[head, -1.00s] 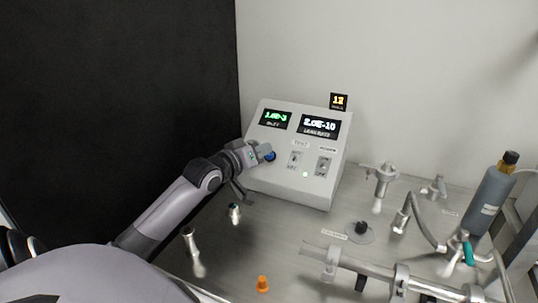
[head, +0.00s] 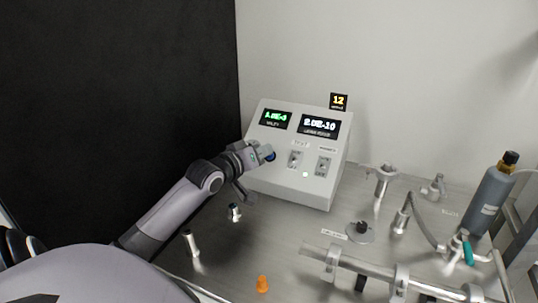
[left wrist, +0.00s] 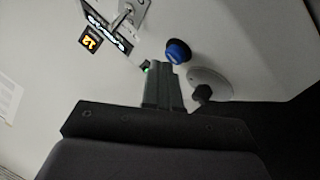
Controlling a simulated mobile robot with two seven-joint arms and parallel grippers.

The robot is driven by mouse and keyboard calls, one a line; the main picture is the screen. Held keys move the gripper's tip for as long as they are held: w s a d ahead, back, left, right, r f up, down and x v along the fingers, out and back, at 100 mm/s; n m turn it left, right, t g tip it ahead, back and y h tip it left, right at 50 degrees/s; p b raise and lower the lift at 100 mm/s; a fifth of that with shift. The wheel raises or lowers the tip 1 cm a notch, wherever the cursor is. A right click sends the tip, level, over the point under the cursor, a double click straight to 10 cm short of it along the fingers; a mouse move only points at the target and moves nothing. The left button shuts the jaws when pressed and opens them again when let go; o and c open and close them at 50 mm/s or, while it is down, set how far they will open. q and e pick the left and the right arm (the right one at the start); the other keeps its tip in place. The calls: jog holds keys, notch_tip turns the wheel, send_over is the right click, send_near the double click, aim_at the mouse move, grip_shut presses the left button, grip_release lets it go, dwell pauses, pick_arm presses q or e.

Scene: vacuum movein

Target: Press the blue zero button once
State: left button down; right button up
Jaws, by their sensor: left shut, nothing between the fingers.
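The blue zero button (left wrist: 178,52) stands out from the sloped face of the white instrument box (head: 318,188). In the head view only a sliver of the button (head: 271,157) shows past my gripper. My left gripper (head: 266,151) is shut and empty, with its tips close in front of the button. In the left wrist view the shut fingers (left wrist: 162,75) point at the panel, their tips just beside the button. I cannot tell whether they touch it. My right gripper is not in view.
The box carries a green display (head: 275,119), a white display (head: 319,125) and two switches. An amber display reading 12 (head: 339,101) sits above it. An orange cone (head: 262,284), pipe fittings and a grey bottle (head: 490,198) stand on the metal table.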

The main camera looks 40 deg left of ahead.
pick_arm(q)
jog(key=shift+w+f, duration=0.2)
jog(key=shift+f, duration=0.15)
dwell(0.6)
jog(key=shift+s+d+r+p, duration=0.1)
jog(key=shift+s+r+p, duration=0.4)
jog(key=shift+r+p, duration=0.25)
jog(key=shift+f, duration=0.1)
jog(key=shift+s+d+r, duration=0.25)
jog(key=shift+s+r, duration=0.45)
jog(key=shift+r, duration=0.35)
jog(key=shift+s+d+r, duration=0.2)
jog(key=shift+s+r, duration=0.5)
jog(key=shift+r, duration=0.3)
